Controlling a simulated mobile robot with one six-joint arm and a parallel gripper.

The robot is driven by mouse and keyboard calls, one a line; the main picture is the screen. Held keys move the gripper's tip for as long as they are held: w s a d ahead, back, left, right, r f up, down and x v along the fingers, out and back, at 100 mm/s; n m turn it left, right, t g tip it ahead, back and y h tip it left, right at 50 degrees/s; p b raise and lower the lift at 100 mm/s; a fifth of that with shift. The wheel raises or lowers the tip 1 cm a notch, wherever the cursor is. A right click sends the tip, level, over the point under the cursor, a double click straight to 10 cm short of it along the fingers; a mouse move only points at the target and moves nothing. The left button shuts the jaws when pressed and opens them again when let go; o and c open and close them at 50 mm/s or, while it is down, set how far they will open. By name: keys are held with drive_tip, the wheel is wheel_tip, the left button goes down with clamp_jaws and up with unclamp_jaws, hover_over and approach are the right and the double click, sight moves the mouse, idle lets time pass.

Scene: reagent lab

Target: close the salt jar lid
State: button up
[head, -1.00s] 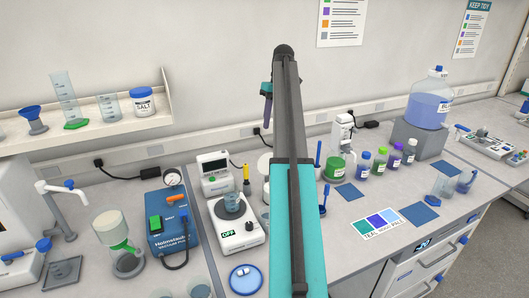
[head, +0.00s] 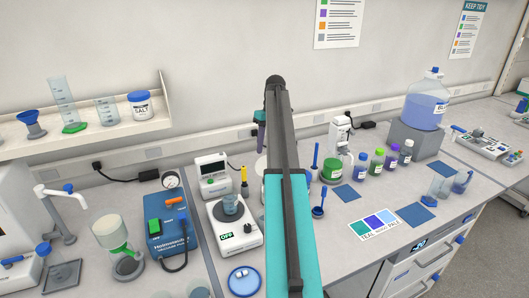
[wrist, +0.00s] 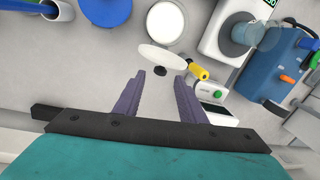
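A white jar with a blue lid and a SALT label (head: 140,105) stands on the wall shelf, its lid seated on top. In the wrist view, a white round-topped container (wrist: 165,22) stands on the bench beside a white disc (wrist: 160,56) with a dark knob at its edge; I cannot tell whether these are a jar and its raised lid. My gripper (wrist: 163,78) is open and empty, its purple fingers apart. The disc's knob appears between the fingertips, at a distance I cannot judge. In the head view, my arm hides much of this area.
A yellow-handled tool (head: 245,176) stands behind the hotplate. A blue dish (head: 244,281) lies in front.

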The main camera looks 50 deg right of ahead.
sight(265, 164)
drive_tip(key=shift+a+f+p, duration=0.2)
drive_tip(key=shift+f+p, duration=0.1)
drive_tip(key=shift+f, duration=0.75)
drive_tip(key=shift+a+f+p, duration=0.15)
drive_tip(key=shift+f+p, duration=0.15)
drive_tip(key=shift+f, duration=0.75)
drive_tip(key=shift+c, duration=0.3)
clamp_jaws()
drive_tip(key=shift+d, duration=0.15)
